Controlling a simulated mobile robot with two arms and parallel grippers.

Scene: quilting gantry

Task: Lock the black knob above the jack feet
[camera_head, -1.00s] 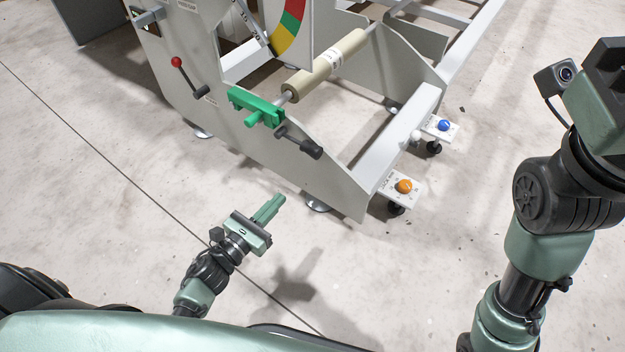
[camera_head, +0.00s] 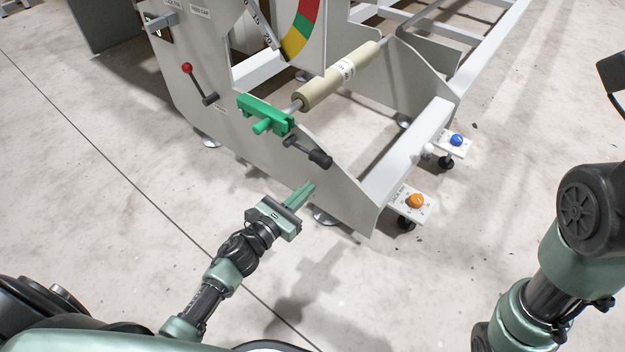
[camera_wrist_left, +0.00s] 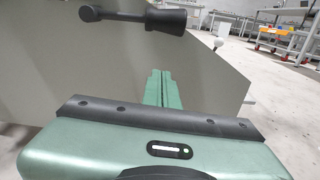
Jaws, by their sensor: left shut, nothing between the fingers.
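The black knob (camera_head: 320,158) is the thick end of a dark lever on the grey side panel, below the green clamp. It points to the lower right in the head view. In the left wrist view the knob (camera_wrist_left: 165,20) lies near the top, level and pointing right. My left gripper (camera_head: 305,191) is shut and empty, just below the knob and apart from it. Its closed fingers (camera_wrist_left: 161,80) point at the grey panel in the wrist view. The jack feet (camera_head: 406,223) stand at the lower right, by a white plate with an orange dial (camera_head: 415,201).
The green clamp (camera_head: 265,114) holds the end of a beige roller (camera_head: 340,76). A red-tipped lever (camera_head: 200,85) is on the panel's left. A blue dial (camera_head: 456,140) sits farther back. The floor in front of the panel is clear.

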